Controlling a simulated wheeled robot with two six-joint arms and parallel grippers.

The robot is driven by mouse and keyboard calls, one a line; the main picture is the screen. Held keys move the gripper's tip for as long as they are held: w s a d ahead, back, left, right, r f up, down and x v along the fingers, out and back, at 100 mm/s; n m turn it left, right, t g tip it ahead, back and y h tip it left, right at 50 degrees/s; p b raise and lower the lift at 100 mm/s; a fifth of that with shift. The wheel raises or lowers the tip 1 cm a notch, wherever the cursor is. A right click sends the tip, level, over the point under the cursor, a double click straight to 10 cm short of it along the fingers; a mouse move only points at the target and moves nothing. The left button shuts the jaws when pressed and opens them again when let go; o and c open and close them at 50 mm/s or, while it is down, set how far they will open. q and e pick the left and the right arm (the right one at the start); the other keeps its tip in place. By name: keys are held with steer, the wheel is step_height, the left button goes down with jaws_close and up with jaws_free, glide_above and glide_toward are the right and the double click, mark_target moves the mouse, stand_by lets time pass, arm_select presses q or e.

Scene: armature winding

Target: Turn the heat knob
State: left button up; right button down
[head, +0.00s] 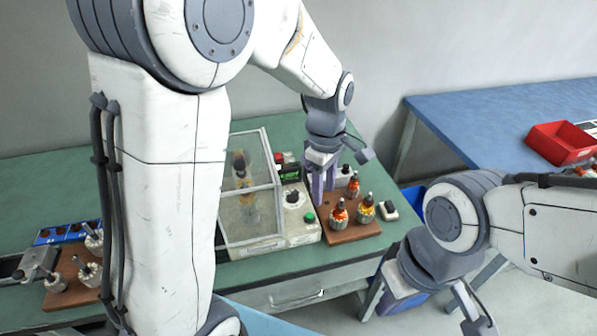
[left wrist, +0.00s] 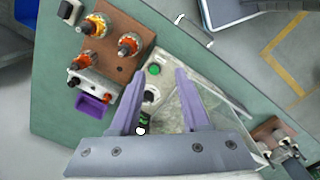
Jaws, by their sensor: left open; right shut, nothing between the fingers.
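A black knob (head: 292,196) sits on the pale control panel, between a green button (head: 310,217) and a small green-lit display (head: 290,172). It also shows in the left wrist view (left wrist: 150,93), between my open purple fingers and beyond them. My left gripper (head: 322,182) hangs just right of the panel in the head view, with nothing held; contact with the knob cannot be seen. No label for heat is readable. My right gripper (head: 478,318) is low at the right, away from the bench, shut and empty.
A clear-covered chamber (head: 250,215) adjoins the panel. A brown board (head: 352,232) with several copper-wound armatures stands to the right. A small white unit with red parts (left wrist: 90,84) and a purple bin (left wrist: 92,107) sit beside it. A red bin (head: 560,143) is on the blue table.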

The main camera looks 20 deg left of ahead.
mark_target(292, 192)
arm_select(q)
steer(key=w+a+f+n+p, duration=0.2)
steer(key=w+a+f+n, duration=0.1)
steer(key=w+a+n, duration=0.8)
steer(key=shift+n, duration=0.7)
steer(key=f, duration=0.3)
steer(key=s+f, duration=0.1)
steer(key=f, duration=0.2)
steer(key=s+f+p, duration=0.1)
steer(key=f, duration=0.3)
steer(key=shift+s+d, duration=0.1)
steer(key=shift+d, duration=0.1)
steer(key=shift+c, duration=0.3)
jaws_close()
